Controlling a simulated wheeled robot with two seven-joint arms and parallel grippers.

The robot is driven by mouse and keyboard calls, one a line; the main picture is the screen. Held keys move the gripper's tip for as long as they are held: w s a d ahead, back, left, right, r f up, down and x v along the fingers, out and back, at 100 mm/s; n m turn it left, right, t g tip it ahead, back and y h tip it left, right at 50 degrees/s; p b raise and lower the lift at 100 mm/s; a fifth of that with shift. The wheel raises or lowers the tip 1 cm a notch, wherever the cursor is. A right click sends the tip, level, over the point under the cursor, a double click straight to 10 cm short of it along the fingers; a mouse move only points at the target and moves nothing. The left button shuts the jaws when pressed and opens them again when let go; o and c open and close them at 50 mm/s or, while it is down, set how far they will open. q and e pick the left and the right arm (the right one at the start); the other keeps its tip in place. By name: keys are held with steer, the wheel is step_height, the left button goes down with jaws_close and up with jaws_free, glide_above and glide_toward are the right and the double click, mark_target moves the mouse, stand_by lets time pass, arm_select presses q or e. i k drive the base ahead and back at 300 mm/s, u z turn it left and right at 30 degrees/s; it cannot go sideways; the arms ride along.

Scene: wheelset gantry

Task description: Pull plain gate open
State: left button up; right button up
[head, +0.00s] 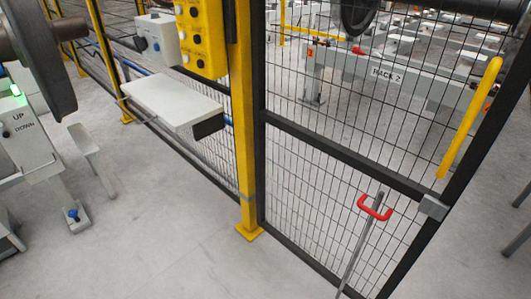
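The plain gate is a black-framed wire mesh panel (317,155) filling the right half of the head view. Its left side stands beside a yellow post (243,120). A long yellow pull handle (471,118) is on its slanting right-hand frame member. A small grey block (433,206) sits where the middle rail meets that member. A red handle (375,207) on a thin grey rod shows low at the gate. No post is visible right of the gate, and I cannot tell whether it is fully closed. Neither of my grippers is in view.
A yellow button panel (202,38) and a grey shelf (173,102) are by the post. A grey UP/DOWN console (28,140) and a dark wheel (42,55) stand at left. RACK 2 (387,74) is behind the mesh. The floor (150,235) at lower left is clear.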

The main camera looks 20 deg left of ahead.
mark_target(437, 206)
steer(key=k, duration=0.5)
steer(key=u, duration=1)
steer(key=i, duration=0.7)
steer(key=z, duration=1.95)
